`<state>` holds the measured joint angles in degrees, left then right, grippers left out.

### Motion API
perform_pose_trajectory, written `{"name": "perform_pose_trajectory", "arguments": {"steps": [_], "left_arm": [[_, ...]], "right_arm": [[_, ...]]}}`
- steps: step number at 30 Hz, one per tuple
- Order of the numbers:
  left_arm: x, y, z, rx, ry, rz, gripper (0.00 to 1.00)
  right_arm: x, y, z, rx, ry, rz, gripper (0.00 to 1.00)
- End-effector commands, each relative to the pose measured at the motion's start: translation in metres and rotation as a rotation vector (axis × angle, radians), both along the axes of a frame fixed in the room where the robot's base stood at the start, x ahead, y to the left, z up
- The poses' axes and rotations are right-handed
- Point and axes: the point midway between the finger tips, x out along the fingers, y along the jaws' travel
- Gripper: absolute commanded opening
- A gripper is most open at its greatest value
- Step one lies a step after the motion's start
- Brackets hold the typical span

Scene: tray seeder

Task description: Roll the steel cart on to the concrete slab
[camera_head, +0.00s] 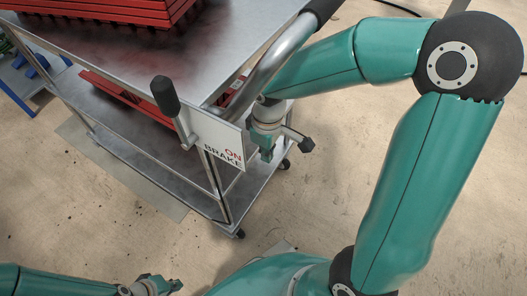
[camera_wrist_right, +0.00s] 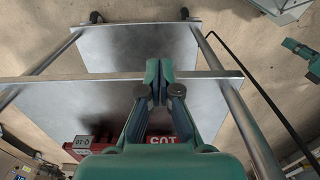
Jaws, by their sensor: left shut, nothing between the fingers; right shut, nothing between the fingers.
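The steel cart (camera_head: 215,45) stands at the upper left in the head view, with metal shelves, casters and a tubular push handle (camera_head: 275,62). A lever with a black knob (camera_head: 165,97) rises beside a white plate (camera_head: 222,140) reading "ON" and "BRAKE". My right gripper (camera_head: 267,153) is shut and empty, just right of the plate; whether it touches the cart is unclear. In the right wrist view its fingers (camera_wrist_right: 158,72) are closed before the cart's shelves (camera_wrist_right: 130,50). My left gripper (camera_head: 162,286) is shut and empty at the bottom edge. A grey-green floor patch, possibly the slab (camera_head: 165,202), lies partly beneath the cart.
Red trays (camera_head: 110,10) are stacked on the cart's top, with more red pieces (camera_head: 125,97) lower down. A blue frame (camera_head: 15,95) stands at the far left. Dark cables cross the floor. Bare floor (camera_head: 310,190) lies right of the cart.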

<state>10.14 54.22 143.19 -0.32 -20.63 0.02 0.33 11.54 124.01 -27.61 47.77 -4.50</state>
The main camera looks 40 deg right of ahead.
Motion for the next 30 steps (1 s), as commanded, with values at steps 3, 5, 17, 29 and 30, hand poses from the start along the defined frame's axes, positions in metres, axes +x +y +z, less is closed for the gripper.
{"name": "perform_pose_trajectory", "arguments": {"steps": [3, 5, 17, 29, 30], "left_arm": [[0.0, 0.0, -0.015, 0.0, 0.0, 0.0, 0.0], [0.0, 0.0, -0.021, 0.0, 0.0, 0.0, 0.0], [0.0, 0.0, -0.045, 0.0, 0.0, 0.0, 0.0], [0.0, 0.0, -0.047, 0.0, 0.0, 0.0, 0.0], [0.0, 0.0, -0.047, 0.0, 0.0, -0.001, 0.0]], "right_arm": [[-0.004, -0.004, -0.027, 0.0, 0.005, -0.01, 0.0], [-0.004, -0.004, -0.04, 0.0, 0.004, -0.014, 0.0], [0.019, 0.004, -0.083, 0.0, -0.001, -0.017, 0.0], [0.032, 0.009, -0.081, 0.001, 0.001, -0.02, 0.0], [0.032, 0.009, -0.081, 0.001, 0.001, -0.02, 0.0]]}}
